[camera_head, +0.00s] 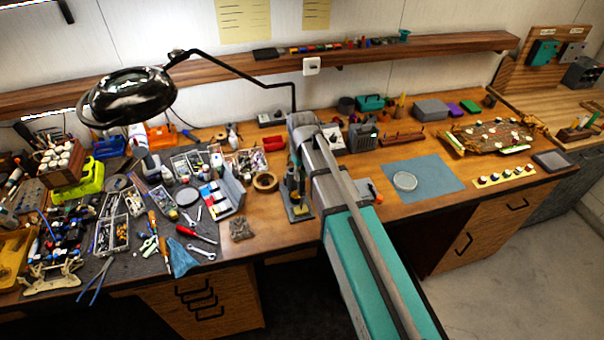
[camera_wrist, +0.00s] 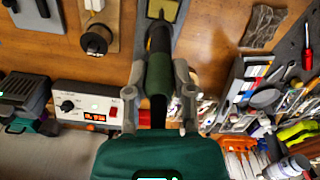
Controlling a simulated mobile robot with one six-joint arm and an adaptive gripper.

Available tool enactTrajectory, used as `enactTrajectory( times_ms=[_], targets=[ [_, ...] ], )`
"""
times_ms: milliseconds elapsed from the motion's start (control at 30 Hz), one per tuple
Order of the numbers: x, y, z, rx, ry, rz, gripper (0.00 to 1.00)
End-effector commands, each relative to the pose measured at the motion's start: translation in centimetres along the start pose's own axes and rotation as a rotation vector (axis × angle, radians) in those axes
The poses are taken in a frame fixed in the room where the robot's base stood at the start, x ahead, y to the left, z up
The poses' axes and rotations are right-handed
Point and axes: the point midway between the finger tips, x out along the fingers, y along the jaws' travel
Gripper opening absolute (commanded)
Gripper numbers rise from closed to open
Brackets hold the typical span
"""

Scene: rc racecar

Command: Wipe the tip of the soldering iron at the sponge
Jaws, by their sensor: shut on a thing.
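My gripper (camera_wrist: 160,78) is shut around the green handle of the soldering iron (camera_wrist: 158,72), with one grey finger on each side. The iron's dark front part points toward the top of the wrist view. There the yellowish sponge (camera_wrist: 163,9) lies in a grey holder, in line with the iron. The iron's tip is hard to make out, and I cannot tell whether it touches the sponge. In the head view the iron (camera_head: 293,170) shows as a green, upright shape above the grey stand plate (camera_head: 299,214), partly hidden by my arm.
The soldering station (camera_wrist: 90,103) with its lit red display stands at the left of the wrist view. Tools crowd the dark mat on the left. The blue mat (camera_head: 430,175) is mostly clear.

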Motion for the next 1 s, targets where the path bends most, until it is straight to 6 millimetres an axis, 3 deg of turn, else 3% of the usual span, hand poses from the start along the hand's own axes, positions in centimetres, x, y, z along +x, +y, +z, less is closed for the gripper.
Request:
enactTrajectory(
  times_ms=[1000],
  targets=[
    [0.00, 0.42, 0.11, 0.000, 0.000, 0.000, 0.00]
  ],
)
